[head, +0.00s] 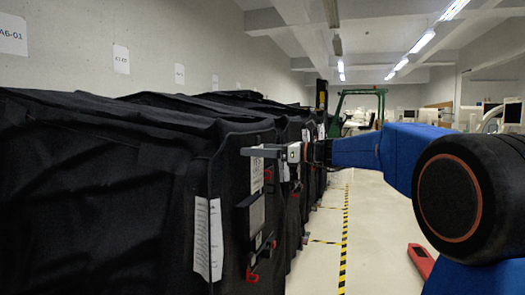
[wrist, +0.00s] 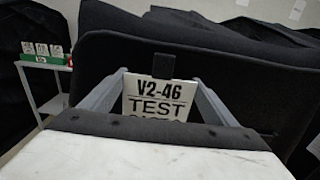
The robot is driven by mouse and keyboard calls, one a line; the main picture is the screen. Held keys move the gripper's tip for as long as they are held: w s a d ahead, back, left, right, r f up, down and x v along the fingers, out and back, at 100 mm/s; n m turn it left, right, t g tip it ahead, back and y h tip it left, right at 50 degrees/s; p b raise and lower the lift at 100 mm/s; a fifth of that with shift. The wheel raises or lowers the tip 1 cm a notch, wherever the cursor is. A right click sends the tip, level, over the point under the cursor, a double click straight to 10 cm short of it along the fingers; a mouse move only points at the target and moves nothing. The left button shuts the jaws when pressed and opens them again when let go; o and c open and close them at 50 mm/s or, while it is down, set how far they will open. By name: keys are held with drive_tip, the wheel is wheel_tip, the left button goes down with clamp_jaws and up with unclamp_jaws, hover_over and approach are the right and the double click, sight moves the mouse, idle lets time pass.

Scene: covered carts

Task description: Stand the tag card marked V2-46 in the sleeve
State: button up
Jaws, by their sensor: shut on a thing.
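The tag card marked V2-46 (wrist: 158,98) is white with black print, and "TEST" reads below the number. In the wrist view it is upright between the two grey fingers of my gripper (wrist: 160,82), which are shut on its side edges. The print's lower part is hidden by my wrist. In the head view my gripper (head: 262,152) is beside the black covered cart, with a white card (head: 257,175) below its fingers. A grey panel (head: 257,213), seemingly the sleeve, is on the cart's end below. I cannot tell whether card and panel touch.
Black covered carts (head: 90,190) line the left wall. A white sheet (head: 208,238) and red clips (head: 252,275) are on the near cart. A small shelf (wrist: 50,103) holds a green tray (wrist: 42,63) with several cards.

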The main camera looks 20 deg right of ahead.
sight(258, 188)
drive_tip(key=shift+w+a+f, duration=0.1)
drive_tip(key=shift+a+f, duration=0.05)
drive_tip(key=shift+f, duration=1.6)
drive_tip(key=shift+w+a+f, duration=0.1)
drive_tip(key=shift+f, duration=1.7)
drive_tip(key=shift+w+a+f, duration=0.1)
drive_tip(key=shift+a+f, duration=0.05)
drive_tip(key=shift+f, duration=2.75)
drive_tip(key=o, duration=1)
drive_tip(key=v, duration=1.7)
drive_tip(key=shift+s+d, duration=0.15)
drive_tip(key=shift+s, duration=0.05)
